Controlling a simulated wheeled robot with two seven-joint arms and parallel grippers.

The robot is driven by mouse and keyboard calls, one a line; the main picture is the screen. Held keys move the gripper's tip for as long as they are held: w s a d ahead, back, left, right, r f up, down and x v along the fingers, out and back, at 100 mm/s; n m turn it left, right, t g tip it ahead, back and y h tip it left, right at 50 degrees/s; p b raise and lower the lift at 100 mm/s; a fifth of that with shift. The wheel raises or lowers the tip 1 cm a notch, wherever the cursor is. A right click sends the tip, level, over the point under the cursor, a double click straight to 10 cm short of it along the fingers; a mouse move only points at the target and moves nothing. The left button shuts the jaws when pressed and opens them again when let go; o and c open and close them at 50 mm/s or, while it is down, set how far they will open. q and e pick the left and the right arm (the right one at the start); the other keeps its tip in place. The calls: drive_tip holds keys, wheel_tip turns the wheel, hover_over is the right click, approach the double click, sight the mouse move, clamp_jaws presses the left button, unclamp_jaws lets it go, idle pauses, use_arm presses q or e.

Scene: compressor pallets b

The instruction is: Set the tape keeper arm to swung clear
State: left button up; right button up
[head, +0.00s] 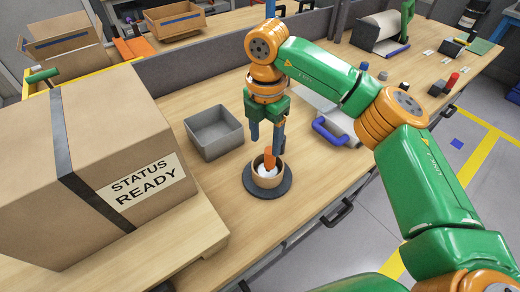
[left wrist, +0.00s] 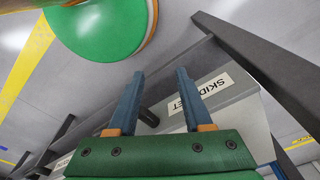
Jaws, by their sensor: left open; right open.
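I cannot tell for sure which part is the tape keeper arm. A blue loop handle (head: 330,132) lies by a pale flat plate on the bench, right of my right gripper. A roll unit (head: 378,32) with a pale roll stands at the back right, with a green upright (head: 407,18) beside it. My right gripper (head: 266,143) points down, open, above a brown bowl (head: 267,177) with an orange piece (head: 269,158) in it. My left gripper (left wrist: 154,102) shows only in the left wrist view, open and empty, near a grey surface labelled SKID SET (left wrist: 203,92).
A large carton (head: 90,150) marked STATUS READY fills the left. A grey open bin (head: 214,132) stands left of the bowl, which sits on a dark round mat (head: 267,192). Small blocks (head: 440,87) lie at the right. Dark bars (left wrist: 250,50) cross the left wrist view.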

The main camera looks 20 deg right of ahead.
sight(266, 156)
drive_tip(key=f, duration=0.2)
drive_tip(key=f+p, duration=0.1)
drive_tip(key=f, duration=0.2)
drive_tip(key=shift+s+d+f, duration=0.15)
drive_tip(key=shift+d+f, duration=0.2)
drive_tip(key=shift+a+f, duration=0.1)
drive_tip(key=shift+f, duration=0.05)
drive_tip(key=shift+a, duration=0.15)
drive_tip(key=shift+s, duration=0.1)
clamp_jaws()
idle(0.6)
